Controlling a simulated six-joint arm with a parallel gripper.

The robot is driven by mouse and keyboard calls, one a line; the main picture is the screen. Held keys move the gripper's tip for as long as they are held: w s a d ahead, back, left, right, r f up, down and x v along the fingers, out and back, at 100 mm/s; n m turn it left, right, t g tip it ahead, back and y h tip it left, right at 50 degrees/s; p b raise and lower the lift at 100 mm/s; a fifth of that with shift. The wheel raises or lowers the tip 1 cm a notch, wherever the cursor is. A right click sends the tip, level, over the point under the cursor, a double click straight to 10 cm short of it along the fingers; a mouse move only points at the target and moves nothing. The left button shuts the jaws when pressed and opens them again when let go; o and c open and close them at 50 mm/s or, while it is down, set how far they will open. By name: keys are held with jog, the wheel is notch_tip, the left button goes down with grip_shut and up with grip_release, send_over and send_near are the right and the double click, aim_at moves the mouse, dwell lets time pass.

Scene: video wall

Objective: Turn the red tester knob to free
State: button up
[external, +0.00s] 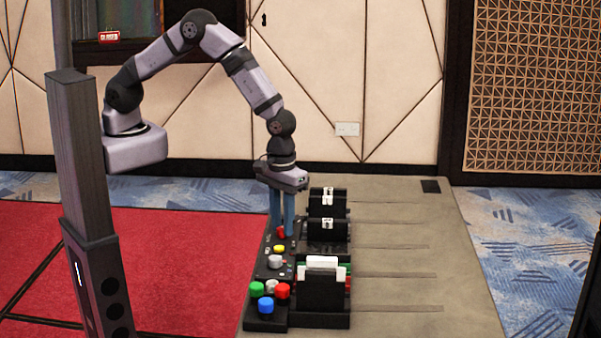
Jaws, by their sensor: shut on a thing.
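The red tester knob (281,233) sits on the far part of the black control panel (262,268). My gripper (283,229) points straight down over it, its two blue fingers on either side of the knob. The fingers are shut on the red knob. The knob's exact angle and any markings around it are too small to read.
Nearer on the panel are a yellow button (279,249), a grey knob (275,261) and green (256,289), red (283,291) and blue (265,306) buttons. Black holders (327,228) with white items stand close on the right. The table (420,280) is largely clear farther right.

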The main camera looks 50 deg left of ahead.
jog(key=shift+w+r+n, duration=0.1)
jog(key=shift+n, duration=0.3)
jog(key=o, duration=1.1)
jog(key=shift+c, duration=0.2)
jog(key=shift+r+b, duration=0.85)
jog(key=shift+r, duration=2.8)
